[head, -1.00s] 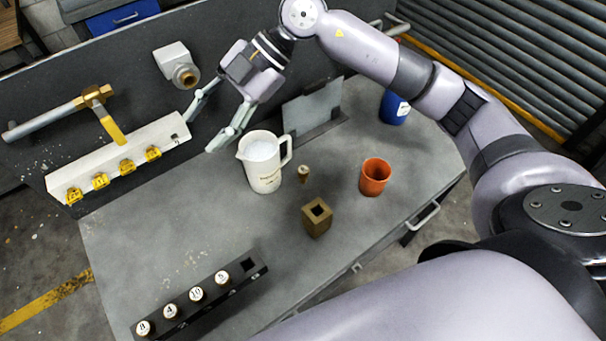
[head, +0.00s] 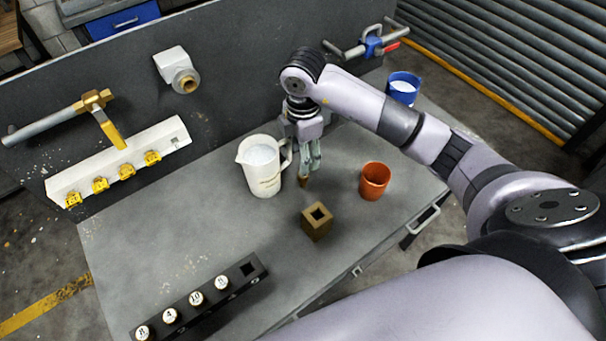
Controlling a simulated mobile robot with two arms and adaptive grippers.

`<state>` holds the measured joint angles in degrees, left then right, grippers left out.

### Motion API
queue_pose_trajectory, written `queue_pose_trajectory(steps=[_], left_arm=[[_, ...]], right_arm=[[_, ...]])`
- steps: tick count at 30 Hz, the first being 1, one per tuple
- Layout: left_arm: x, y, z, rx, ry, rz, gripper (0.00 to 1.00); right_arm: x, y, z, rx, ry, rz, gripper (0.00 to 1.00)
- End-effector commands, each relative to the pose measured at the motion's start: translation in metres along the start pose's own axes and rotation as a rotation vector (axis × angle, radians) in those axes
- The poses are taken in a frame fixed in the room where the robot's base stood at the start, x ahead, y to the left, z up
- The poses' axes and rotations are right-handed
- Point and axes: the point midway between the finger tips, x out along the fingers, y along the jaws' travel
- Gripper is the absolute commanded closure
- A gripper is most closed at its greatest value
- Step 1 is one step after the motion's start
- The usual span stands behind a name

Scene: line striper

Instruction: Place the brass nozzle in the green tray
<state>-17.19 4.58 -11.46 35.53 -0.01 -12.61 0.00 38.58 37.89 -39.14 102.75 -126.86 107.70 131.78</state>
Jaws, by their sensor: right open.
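A small brass piece (head: 304,183), which looks like the brass nozzle, stands on the grey table between the white pitcher and the orange cup. My right gripper (head: 309,172) points down at it from above. Its fingers are open and hide most of the piece; I cannot tell if they touch it. I see no green tray in the head view. My left gripper is not in view.
The white pitcher (head: 262,168) stands close left of the gripper, the orange cup (head: 374,181) to its right. A brass block (head: 316,222) with a square hole is in front. A black rack (head: 247,272) holds numbered caps. The left table area is clear.

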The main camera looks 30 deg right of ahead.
Motion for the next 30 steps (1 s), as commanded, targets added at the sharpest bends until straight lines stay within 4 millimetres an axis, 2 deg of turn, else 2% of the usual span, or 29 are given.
queue_pose_trajectory(steps=[3, 11, 16, 21, 30], left_arm=[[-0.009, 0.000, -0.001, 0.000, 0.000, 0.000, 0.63], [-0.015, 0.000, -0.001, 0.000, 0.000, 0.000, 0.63], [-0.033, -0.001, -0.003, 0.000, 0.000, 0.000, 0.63], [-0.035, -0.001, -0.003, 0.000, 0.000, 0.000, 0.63], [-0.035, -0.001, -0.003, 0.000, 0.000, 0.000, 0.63]], right_arm=[[0.019, -0.001, 0.000, 0.000, 0.001, -0.004, 0.52], [0.040, -0.001, -0.001, -0.002, 0.001, -0.002, 0.52], [0.063, -0.006, 0.000, -0.001, 0.000, -0.006, 0.52], [0.085, -0.005, 0.000, -0.001, 0.002, -0.002, 0.52], [0.088, -0.004, 0.000, -0.003, 0.002, 0.001, 0.54]])
